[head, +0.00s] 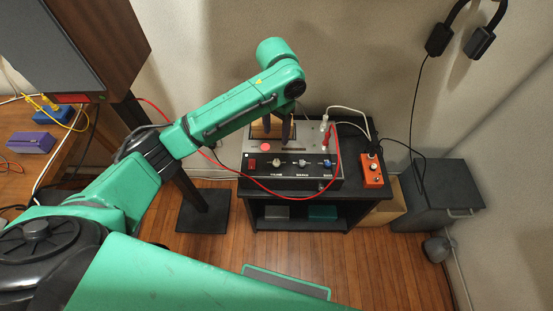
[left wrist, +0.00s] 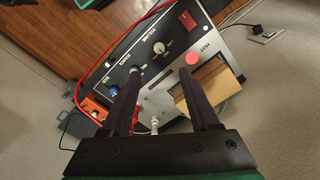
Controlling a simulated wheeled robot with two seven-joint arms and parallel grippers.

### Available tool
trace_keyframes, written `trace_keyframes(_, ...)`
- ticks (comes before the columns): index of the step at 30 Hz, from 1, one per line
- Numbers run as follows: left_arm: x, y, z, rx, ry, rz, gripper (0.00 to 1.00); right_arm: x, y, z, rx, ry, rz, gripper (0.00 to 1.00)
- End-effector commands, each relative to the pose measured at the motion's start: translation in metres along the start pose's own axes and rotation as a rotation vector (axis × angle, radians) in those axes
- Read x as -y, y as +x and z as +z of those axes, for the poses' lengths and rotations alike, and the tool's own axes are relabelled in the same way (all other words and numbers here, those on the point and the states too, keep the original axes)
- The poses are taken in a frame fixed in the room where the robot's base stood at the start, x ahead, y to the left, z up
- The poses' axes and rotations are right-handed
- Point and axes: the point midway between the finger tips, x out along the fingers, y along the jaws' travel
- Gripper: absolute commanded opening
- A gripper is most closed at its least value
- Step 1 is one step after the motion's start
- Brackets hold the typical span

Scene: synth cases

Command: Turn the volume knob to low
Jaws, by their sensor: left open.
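The amplifier-like device (head: 332,178) stands on a black stand and has a row of three knobs on its dark front panel. The silver-white knob at the left of the row, which seems labelled volume, shows in the head view (head: 277,163) and the left wrist view (left wrist: 160,47). Its pointer setting is too small to read surely in the head view. My left gripper (head: 277,136) hangs over the device's top, behind the knob row. In the left wrist view my left gripper (left wrist: 158,74) is open and empty, apart from the volume knob. My right gripper is out of view.
A red pushbutton (head: 266,147) and a red rocker switch (head: 252,163) sit left of the knob. A red cable (head: 262,186) loops before the front panel. An orange box (head: 371,172) stands at the right. A wooden-coloured block (left wrist: 209,86) is close to one finger.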

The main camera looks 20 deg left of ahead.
Motion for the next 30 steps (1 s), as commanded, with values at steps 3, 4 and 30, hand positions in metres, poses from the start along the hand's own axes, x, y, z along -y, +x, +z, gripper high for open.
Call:
trace_keyframes(3, -0.001, 0.017, 0.001, 0.005, 0.000, 0.002, 0.61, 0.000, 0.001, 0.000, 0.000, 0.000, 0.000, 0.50)
trace_keyframes(4, -0.001, 0.024, 0.001, 0.005, 0.001, 0.002, 0.61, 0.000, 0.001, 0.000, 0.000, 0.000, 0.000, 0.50)
trace_keyframes(30, -0.002, 0.143, -0.001, -0.004, 0.004, 0.002, 0.38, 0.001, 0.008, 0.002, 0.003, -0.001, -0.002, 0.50)
